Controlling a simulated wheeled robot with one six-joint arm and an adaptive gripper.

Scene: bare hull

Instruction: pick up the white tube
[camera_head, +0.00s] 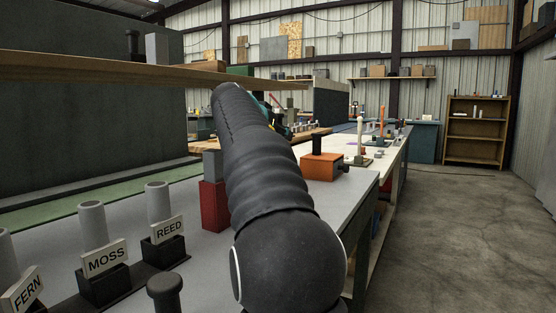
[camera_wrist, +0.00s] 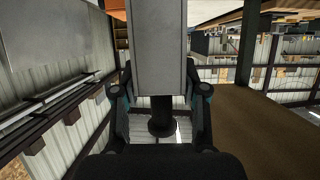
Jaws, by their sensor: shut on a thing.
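My gripper (camera_wrist: 161,96) shows in the wrist view, its two dark fingers with teal parts shut on a grey flat-faced block (camera_wrist: 160,48). A black knobbed stem (camera_wrist: 162,118) shows below the block, between the fingers. The held thing does not look like a round tube. In the head view my arm hides most of the gripper. Several pale tubes stand upright in black holders at the lower left: one at MOSS (camera_head: 93,222), one at REED (camera_head: 158,202), and one at FERN (camera_head: 6,250), cut by the picture edge.
A red block with a grey top (camera_head: 214,200) stands left of my arm. An orange block with a black knob (camera_head: 321,165) stands to its right. A wooden shelf edge (camera_head: 90,68) runs above at left. A black knob (camera_head: 165,290) is nearby. Floor at right is clear.

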